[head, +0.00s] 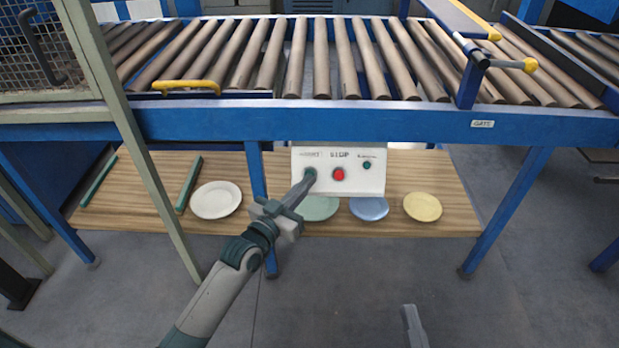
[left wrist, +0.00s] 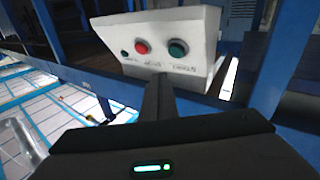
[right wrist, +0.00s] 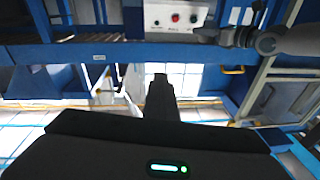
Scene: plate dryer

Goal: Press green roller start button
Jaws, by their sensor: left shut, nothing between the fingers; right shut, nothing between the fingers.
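A white control box (head: 352,184) hangs under the front rail of the conveyor. It has a larger green button (head: 310,173) on the left, a red button (head: 338,174) in the middle and a small green button (head: 367,165) on the right. My left gripper (head: 308,179) is shut and empty, its tip overlapping the larger green button's lower edge. In the left wrist view, that green button (left wrist: 178,49) is fully visible beyond the fingertips; I cannot tell whether they touch the box. My right gripper (head: 410,314) is shut and empty, low and away from the box.
The roller conveyor's blue rail (head: 400,122) runs above the box. Behind and below it, a wooden board (head: 460,213) holds several plates, including a white plate (head: 216,200) and a yellow plate (head: 422,207). A slanted post (head: 150,170) stands left of my left arm. The floor in front is clear.

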